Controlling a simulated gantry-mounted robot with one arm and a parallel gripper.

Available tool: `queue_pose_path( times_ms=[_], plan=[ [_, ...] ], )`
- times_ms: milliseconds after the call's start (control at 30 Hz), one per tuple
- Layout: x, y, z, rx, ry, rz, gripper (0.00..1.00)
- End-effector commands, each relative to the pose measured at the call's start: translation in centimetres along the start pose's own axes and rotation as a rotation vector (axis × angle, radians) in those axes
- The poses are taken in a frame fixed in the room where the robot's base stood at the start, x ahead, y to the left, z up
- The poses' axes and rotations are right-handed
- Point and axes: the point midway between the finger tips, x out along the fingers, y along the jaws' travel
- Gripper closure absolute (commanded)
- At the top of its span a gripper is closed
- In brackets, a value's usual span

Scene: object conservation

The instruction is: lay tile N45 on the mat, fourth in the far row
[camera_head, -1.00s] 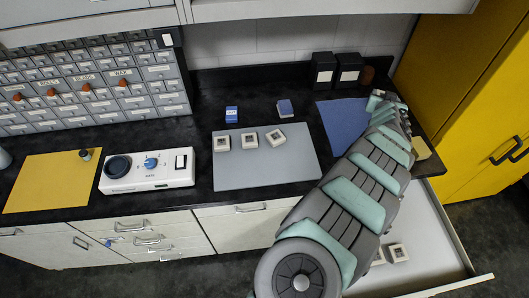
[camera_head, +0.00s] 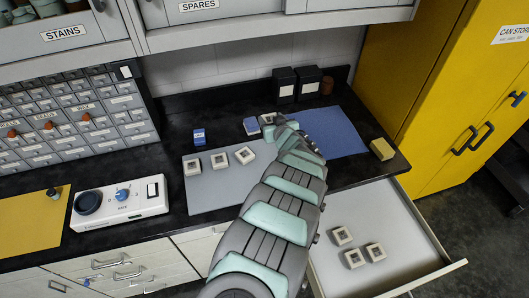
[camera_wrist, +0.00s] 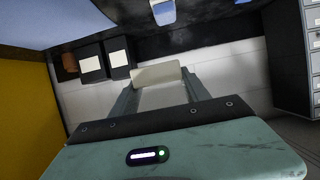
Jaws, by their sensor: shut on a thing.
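The grey mat (camera_head: 215,194) lies on the black counter with three pale square tiles in a row along its far part: a left tile (camera_head: 192,168), a middle tile (camera_head: 219,160) and a right, turned tile (camera_head: 244,155). My gripper (camera_wrist: 160,82) is shut on a pale tile (camera_wrist: 158,76), seen edge-on between the fingers in the wrist view. In the head view the held tile (camera_head: 267,118) shows beyond the arm's end, to the far right of the row. No marking on it is readable. My arm hides the mat's right part.
A blue box (camera_head: 251,126) stands beside the held tile, another (camera_head: 199,137) behind the row. A blue sheet (camera_head: 336,130) lies right, with dark containers (camera_head: 285,83) behind. An open drawer (camera_head: 385,225) holds three tiles. A yellow block (camera_head: 382,149) sits near the counter's right end.

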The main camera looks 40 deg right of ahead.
Motion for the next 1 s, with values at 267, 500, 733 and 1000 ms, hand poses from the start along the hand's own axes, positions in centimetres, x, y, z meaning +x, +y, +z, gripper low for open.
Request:
queue_pose_path(
  times_ms=[267,500,733,1000],
  plan=[
    [1.8,-0.1,4.3,-0.007,-0.001,-0.002,0.93],
    [3.2,0.1,7.8,-0.007,-0.001,0.001,0.93],
    [4.3,0.1,10.2,-0.003,0.001,0.0,0.93],
    [5.0,0.0,12.1,-0.002,0.0,0.001,0.93]
  ],
)
